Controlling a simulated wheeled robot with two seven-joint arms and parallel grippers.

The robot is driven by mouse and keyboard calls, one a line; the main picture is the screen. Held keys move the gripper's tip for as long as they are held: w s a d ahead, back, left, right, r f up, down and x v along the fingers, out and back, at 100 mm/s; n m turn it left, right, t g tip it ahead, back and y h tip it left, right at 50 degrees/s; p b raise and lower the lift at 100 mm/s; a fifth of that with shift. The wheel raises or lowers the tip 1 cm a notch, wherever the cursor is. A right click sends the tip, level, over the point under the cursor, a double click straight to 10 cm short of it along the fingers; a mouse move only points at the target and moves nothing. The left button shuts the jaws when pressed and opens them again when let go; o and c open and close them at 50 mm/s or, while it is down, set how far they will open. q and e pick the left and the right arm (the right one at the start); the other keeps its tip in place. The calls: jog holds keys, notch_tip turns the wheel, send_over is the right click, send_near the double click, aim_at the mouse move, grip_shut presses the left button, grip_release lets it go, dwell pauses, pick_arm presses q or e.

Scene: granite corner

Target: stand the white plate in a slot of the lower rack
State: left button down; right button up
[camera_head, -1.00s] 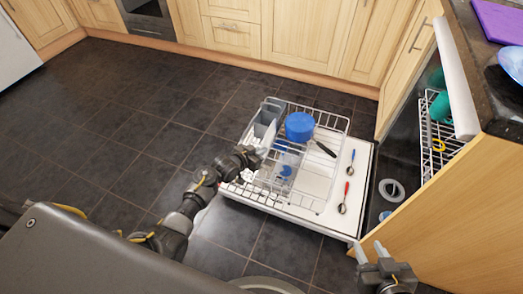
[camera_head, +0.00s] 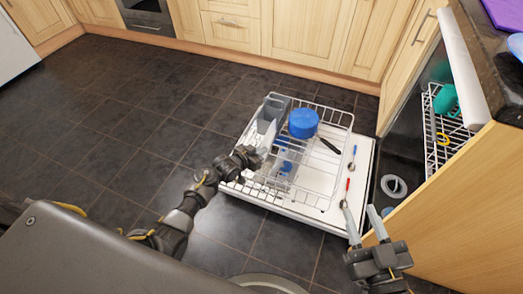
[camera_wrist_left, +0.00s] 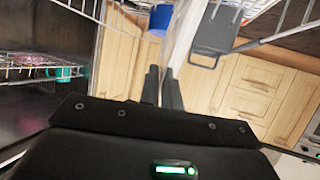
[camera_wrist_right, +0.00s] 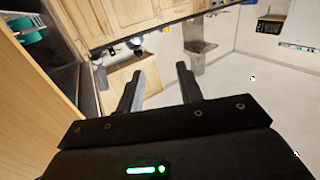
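My left gripper (camera_head: 252,157) is over the near left side of the lower rack (camera_head: 322,196), beside the grey cutlery basket (camera_head: 276,104). In the left wrist view, my left gripper's fingers (camera_wrist_left: 161,88) are close together. A pale, upright strip, seemingly the white plate (camera_wrist_left: 184,38) seen nearly edge-on, runs up from between the fingertips. The plate's face is hidden, and it is hard to make out in the head view. My right gripper (camera_head: 370,226) is open and empty by the door's near right corner; its spread fingers (camera_wrist_right: 158,85) show in the right wrist view.
The lower rack is out over the open dishwasher door (camera_head: 360,165). A blue pot (camera_head: 303,123) with a dark handle stands in it. Blue and red-handled spoons lie on the door at right. The upper rack (camera_head: 446,122) holds a teal cup (camera_head: 445,101). Floor at left is clear.

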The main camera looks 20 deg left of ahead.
pick_arm(q)
jog(key=shift+f+b, duration=0.4)
jog(key=shift+f, duration=0.2)
jog(key=shift+f+b, duration=0.45)
jog(key=shift+f, duration=0.15)
pick_arm(e)
jog(key=shift+s+a+r+n+t+y, duration=0.1)
jog(key=shift+s+a+r+t+y, duration=0.1)
jog(key=shift+r+t+y, duration=0.5)
jog(key=shift+s+a+r+n+t+y, duration=0.1)
jog(key=shift+s+a+r+t+y, duration=0.2)
jog(key=shift+r, duration=0.7)
jog(key=shift+s+a+r+n+t+y, duration=0.15)
jog(key=shift+r+t+y, duration=0.4)
jog(key=shift+r, duration=0.3)
pick_arm(q)
jog(key=shift+f, duration=0.2)
pick_arm(e)
jog(key=shift+f, duration=0.15)
pick_arm(q)
jog(key=shift+f, duration=0.15)
pick_arm(e)
jog(key=shift+w+f, duration=0.3)
jog(key=shift+w, duration=0.55)
pick_arm(q)
jog(key=c, duration=1.5)
grip_release()
jog(key=shift+c, duration=0.2)
pick_arm(e)
jog(key=shift+s, duration=0.2)
